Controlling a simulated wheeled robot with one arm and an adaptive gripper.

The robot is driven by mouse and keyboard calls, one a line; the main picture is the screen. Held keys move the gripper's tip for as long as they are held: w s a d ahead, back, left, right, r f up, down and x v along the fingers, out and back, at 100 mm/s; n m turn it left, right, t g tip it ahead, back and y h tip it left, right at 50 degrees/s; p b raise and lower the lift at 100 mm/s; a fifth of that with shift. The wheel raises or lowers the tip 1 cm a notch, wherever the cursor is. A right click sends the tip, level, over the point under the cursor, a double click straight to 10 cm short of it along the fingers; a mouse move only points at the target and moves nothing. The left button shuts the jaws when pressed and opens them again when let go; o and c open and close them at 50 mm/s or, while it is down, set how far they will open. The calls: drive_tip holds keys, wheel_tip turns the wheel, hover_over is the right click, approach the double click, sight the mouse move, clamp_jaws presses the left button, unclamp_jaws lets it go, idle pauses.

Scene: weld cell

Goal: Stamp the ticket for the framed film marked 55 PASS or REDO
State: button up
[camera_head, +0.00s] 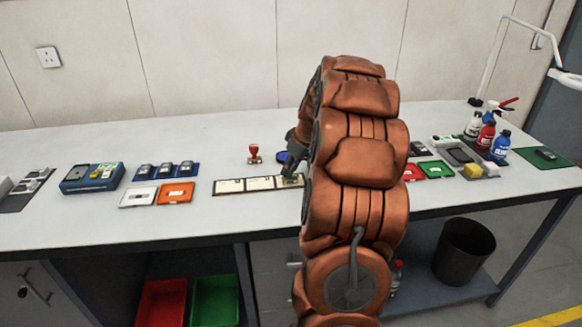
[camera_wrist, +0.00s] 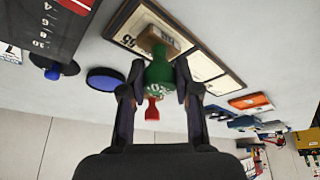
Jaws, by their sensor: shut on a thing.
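My gripper (camera_wrist: 155,82) is shut on a green-handled stamp (camera_wrist: 160,68) with a tan block at its foot. The stamp is over the ticket marked 55 (camera_wrist: 127,38), the end card of a dark-edged ticket strip (camera_head: 231,187). I cannot tell whether its face touches the card. In the head view my arm covers most of the gripper, and part of the green stamp (camera_head: 290,168) shows at the strip's right end. A red stamp (camera_head: 254,153) stands upright behind the strip. It also shows in the wrist view (camera_wrist: 152,111). A blue ink pad (camera_wrist: 106,79) lies beside it.
Left of the strip lie a white tray (camera_head: 138,197), an orange tray (camera_head: 175,193), a blue rack (camera_head: 165,172) of framed films and a blue box (camera_head: 90,178). A green tray (camera_head: 436,170) and several bottles (camera_head: 487,134) stand right of my arm.

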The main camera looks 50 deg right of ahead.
drive_tip(key=shift+r+p, duration=0.3)
drive_tip(key=shift+r, duration=3.15)
